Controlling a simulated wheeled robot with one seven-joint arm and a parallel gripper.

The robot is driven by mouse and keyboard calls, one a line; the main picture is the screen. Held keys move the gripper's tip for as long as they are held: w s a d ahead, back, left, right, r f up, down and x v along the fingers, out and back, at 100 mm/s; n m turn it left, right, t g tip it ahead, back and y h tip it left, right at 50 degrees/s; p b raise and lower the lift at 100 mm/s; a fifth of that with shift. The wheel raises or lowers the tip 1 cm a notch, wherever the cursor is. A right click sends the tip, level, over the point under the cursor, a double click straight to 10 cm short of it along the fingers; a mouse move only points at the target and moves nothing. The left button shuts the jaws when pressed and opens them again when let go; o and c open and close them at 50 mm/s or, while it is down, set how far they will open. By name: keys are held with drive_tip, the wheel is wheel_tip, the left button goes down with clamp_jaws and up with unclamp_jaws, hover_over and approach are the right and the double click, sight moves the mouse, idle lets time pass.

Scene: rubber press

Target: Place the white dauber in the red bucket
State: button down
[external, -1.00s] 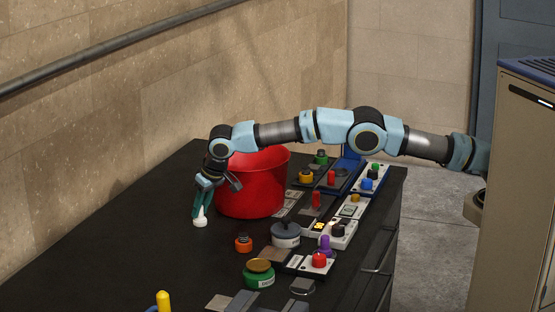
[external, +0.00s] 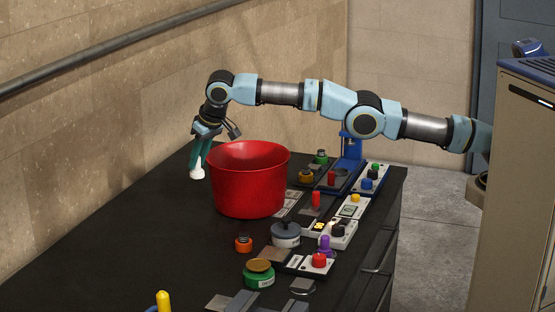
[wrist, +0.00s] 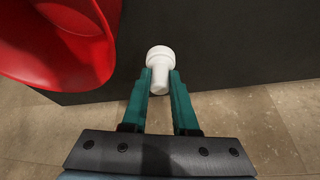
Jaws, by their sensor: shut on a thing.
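The white dauber (external: 197,173) is held in my gripper (external: 199,160), to the left of the red bucket in the external view. My gripper's green fingers are shut on it, and its wide white end hangs downward. In the wrist view the white dauber (wrist: 159,62) shows between the two fingertips of my gripper (wrist: 160,80). The red bucket (external: 250,185) stands upright on the dark table, its open top facing up. It also shows in the wrist view (wrist: 60,62) at the upper left, apart from the dauber.
The dark table (external: 150,240) is bare to the left and front of the bucket. To the right are several button panels, a grey lidded pot (external: 286,235), a green jar (external: 259,274), an orange knob (external: 243,244) and a blue press (external: 348,160). A wall runs along the left.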

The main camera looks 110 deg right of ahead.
wheel_tip(320, 180, up, 4)
drive_tip(key=shift+f+p, duration=0.2)
drive_tip(key=shift+p, duration=1)
drive_tip(key=shift+s+d, duration=0.3)
drive_tip(key=shift+d, duration=0.15)
drive_tip(key=s+d+f+n+t+y+b, duration=0.1)
drive_tip(key=s+d+f+n+b, duration=0.25)
drive_tip(key=s, duration=0.35)
drive_tip(key=s+d+f+n+t+b, duration=0.1)
drive_tip(key=s+d+f+n+b, duration=0.15)
drive_tip(key=s+d+b, duration=0.35)
drive_tip(key=shift+s+a+f+n+y+p, duration=0.25)
drive_tip(key=shift+s+a+f+n+p, duration=0.45)
drive_tip(key=shift+f, duration=1.1)
drive_tip(key=shift+s+a+f+n+y+p, duration=0.1)
drive_tip(key=shift+s+a+f+n+y, duration=0.2)
drive_tip(key=shift+s+f, duration=1.15)
drive_tip(key=shift+s+a+f+n+y+p, duration=0.15)
drive_tip(key=shift+s+a+f+n+p, duration=0.4)
drive_tip(key=shift+f, duration=1.65)
drive_tip(key=shift+w+a+f, duration=0.1)
drive_tip(key=shift+w, duration=0.05)
